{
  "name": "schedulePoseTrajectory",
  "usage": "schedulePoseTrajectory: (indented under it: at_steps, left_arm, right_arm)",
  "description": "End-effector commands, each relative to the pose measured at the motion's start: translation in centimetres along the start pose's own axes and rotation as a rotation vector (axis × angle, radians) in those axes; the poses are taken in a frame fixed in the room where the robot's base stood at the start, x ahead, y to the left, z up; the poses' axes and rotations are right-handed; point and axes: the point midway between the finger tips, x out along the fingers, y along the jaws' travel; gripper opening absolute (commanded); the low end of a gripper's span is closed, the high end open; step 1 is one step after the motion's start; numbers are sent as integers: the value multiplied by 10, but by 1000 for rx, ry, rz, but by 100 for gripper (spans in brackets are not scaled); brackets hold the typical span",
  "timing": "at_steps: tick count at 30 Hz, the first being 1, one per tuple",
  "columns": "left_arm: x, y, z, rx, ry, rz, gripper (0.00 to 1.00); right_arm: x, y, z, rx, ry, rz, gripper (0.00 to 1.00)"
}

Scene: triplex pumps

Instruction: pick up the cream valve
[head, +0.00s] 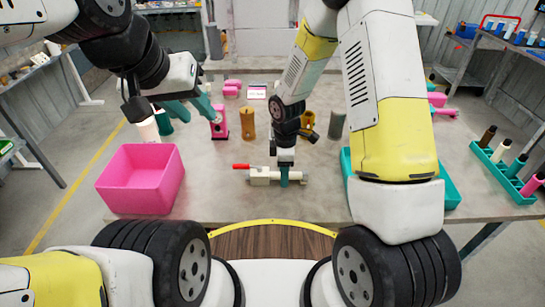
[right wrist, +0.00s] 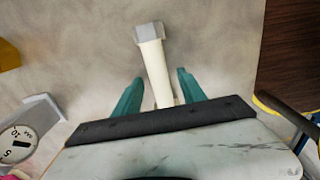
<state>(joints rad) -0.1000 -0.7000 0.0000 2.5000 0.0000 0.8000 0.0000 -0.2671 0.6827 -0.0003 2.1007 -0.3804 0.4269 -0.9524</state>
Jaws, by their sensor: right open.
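The cream valve (head: 262,176) lies on the table in front of me, with a red lever at its left end and a grey fitting at its right. My right gripper (head: 284,183) points down over its middle. In the right wrist view, the open teal fingers stand on either side of the cream tube (right wrist: 156,72), whose grey hexagonal end (right wrist: 148,32) points away; a gap shows beside each finger, though contact lower down is hidden. My left gripper (head: 198,114) is raised over the back left, its teal fingers apart, with nothing seen held between them.
A pink bin (head: 142,180) stands at the left table edge. A pink upright part (head: 220,124) and a brown cylinder (head: 248,124) stand behind the valve. My right arm partly hides a teal bin (head: 450,194). A teal rack (head: 500,170) holds several cylinders. A gauge (right wrist: 18,144) shows at the wrist view's left.

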Motion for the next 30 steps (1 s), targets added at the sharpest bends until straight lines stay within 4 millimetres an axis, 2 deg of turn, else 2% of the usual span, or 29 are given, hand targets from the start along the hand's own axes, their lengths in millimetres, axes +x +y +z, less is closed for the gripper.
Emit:
schedulePoseTrajectory:
  at_steps: [3,4,11,30]
  left_arm:
    - [0,0,0,0,0,0,36]
    - [0,0,0,0,0,0,36]
    - [0,0,0,0,0,0,36]
    - [0,0,0,0,0,0,36]
  right_arm:
    - [0,0,0,0,0,0,48]
    - [0,0,0,0,0,0,44]
    - [-1,0,0,1,0,0,0]
    - [-1,0,0,1,0,1,0]
